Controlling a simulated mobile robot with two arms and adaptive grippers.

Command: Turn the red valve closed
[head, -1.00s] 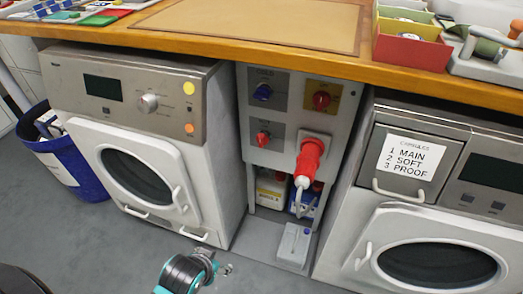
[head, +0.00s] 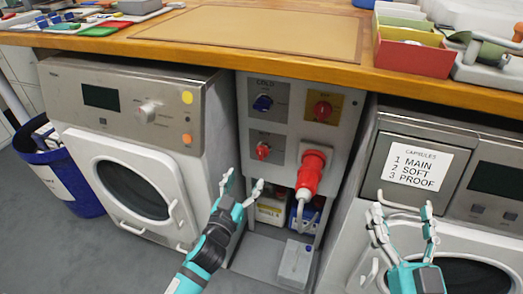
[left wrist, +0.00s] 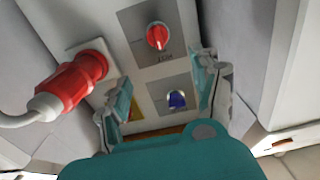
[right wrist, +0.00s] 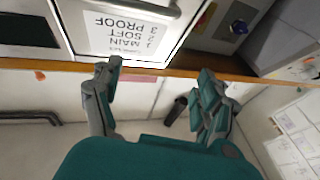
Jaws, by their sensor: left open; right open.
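The red valve (head: 263,150) is a small red knob on a dark plate, low on the left of the grey panel (head: 292,140) between two machines. It also shows near the top of the left wrist view (left wrist: 158,36), where the picture is upside down. My left gripper (head: 242,184) is open and empty, in front of the panel and a little below and left of the red valve, apart from it. My right gripper (head: 402,210) is open and empty in front of the right machine, below its label. Nothing hides the red valve in the head view.
A blue valve (head: 262,103) sits above the red one. A red knob on yellow (head: 322,110) is at the upper right, above a red plug (head: 312,170) with a hanging cable. A wooden counter (head: 190,48) overhangs the panel. A blue bin (head: 75,185) stands left.

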